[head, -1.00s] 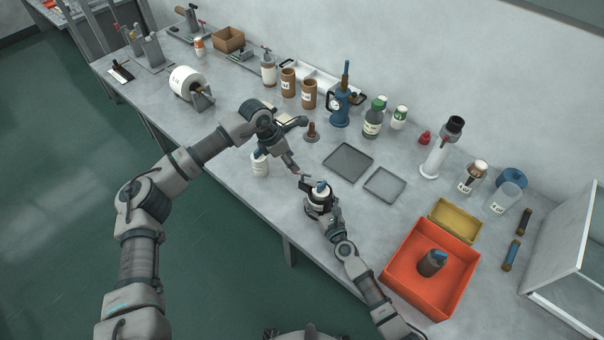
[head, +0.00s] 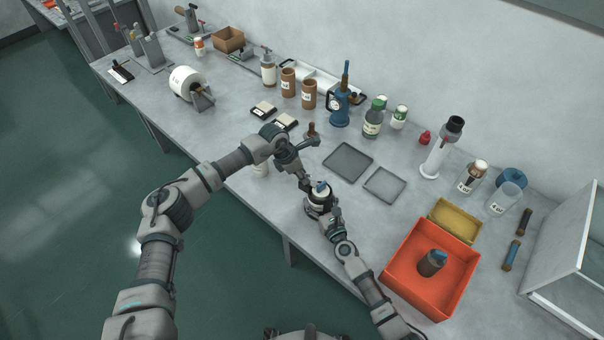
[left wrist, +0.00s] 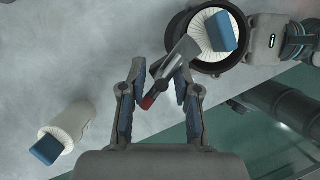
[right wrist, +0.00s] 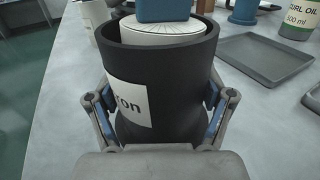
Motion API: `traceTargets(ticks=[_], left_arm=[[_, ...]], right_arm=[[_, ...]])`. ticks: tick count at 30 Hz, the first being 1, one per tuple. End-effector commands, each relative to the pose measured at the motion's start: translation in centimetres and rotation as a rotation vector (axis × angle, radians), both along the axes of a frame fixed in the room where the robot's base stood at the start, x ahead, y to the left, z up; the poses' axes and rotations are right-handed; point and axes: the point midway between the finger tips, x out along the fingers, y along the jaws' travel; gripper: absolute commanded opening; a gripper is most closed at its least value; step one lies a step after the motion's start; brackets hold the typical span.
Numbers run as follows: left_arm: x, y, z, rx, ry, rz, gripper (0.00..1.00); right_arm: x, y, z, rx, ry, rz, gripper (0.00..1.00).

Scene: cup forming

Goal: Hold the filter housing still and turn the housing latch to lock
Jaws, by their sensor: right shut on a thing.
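The filter housing (head: 318,206) is a black cup on the bench, with a white pleated filter (left wrist: 207,32) and blue block on top inside it. My right gripper (right wrist: 165,112) is shut on the housing, one finger on each side of its labelled wall. The housing latch (left wrist: 170,76) is a grey metal lever with a red tip, reaching out from the housing rim. My left gripper (left wrist: 160,78) is open, with its fingers on either side of the lever; contact is not clear. In the head view my left gripper (head: 304,183) is just left of the housing.
A second white filter (left wrist: 68,128) with a blue end stands left of the housing, partly behind my left arm in the head view. Two grey trays (head: 347,161) lie behind. An orange bin (head: 396,286) stands to the right. The bench front edge is close.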

Motion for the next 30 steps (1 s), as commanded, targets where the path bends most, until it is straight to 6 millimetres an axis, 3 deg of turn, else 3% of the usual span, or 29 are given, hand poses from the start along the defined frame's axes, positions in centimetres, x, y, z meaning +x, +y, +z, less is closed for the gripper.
traceTargets(ticks=[1, 3, 30], left_arm=[[0.05, 0.04, -0.03, 0.001, -0.002, 0.001, 0.10], [0.06, 0.06, -0.04, 0.001, -0.002, 0.001, 0.00], [0.23, 0.41, -0.34, 0.008, -0.002, 0.006, 0.00]], right_arm=[[-0.05, -0.04, -0.20, -0.001, 0.003, 0.000, 0.24], [-0.04, -0.03, -0.20, -0.001, 0.003, 0.000, 0.24], [-0.11, 0.12, -0.13, -0.001, 0.002, 0.004, 0.24]])
